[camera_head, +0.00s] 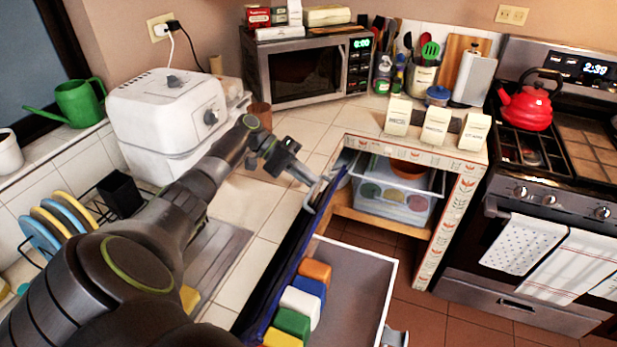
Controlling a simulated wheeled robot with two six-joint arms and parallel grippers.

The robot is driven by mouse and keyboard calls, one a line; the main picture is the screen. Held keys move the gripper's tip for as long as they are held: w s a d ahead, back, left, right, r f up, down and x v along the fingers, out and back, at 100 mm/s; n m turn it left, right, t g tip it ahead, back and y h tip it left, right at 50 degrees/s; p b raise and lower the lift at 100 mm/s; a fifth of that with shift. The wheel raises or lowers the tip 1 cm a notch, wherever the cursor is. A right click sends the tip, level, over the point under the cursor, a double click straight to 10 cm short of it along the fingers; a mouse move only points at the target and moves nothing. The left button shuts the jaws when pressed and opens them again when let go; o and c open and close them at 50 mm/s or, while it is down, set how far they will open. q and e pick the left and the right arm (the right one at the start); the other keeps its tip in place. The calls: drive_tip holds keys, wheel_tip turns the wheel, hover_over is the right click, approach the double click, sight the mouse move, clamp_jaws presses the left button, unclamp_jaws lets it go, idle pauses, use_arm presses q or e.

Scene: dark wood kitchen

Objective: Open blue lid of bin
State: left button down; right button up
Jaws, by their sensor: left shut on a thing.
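Several colored blocks or lids lie in a row at the lower middle: orange, blue, white, green and yellow. The blue one (311,290) sits between the orange and white ones and looks flat and closed. I cannot tell if these are bin lids. My left gripper (304,175) is above and behind them, well apart from the blue one. It is shut at a silver handle (319,192) at the top of a dark blue panel (282,262). The exact contact is too small to see.
An open drawer or pull-out with a grey floor (352,285) extends to the right of the panel. A translucent box (395,205) stands on a shelf under the patterned counter. A white appliance (165,115) is left of my arm. The stove (540,230) is at right.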

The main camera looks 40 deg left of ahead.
use_arm(q)
drive_tip(key=shift+s+a+f, duration=0.15)
drive_tip(key=shift+f, duration=0.15)
use_arm(e)
drive_tip(key=shift+w, duration=0.1)
idle(0.3)
use_arm(q)
drive_tip(key=c, duration=1.6)
unclamp_jaws()
drive_tip(key=shift+a, duration=0.15)
drive_tip(key=shift+o, duration=0.5)
drive_tip(key=shift+a, duration=0.1)
drive_tip(key=shift+r, duration=0.1)
use_arm(e)
drive_tip(key=shift+a, duration=0.35)
use_arm(q)
drive_tip(key=b+v, duration=0.5)
drive_tip(key=v, duration=0.7)
use_arm(e)
drive_tip(key=shift+d+f, duration=0.15)
drive_tip(key=shift+f, duration=1.1)
drive_tip(key=shift+d+f, duration=0.15)
drive_tip(key=shift+f, duration=1.05)
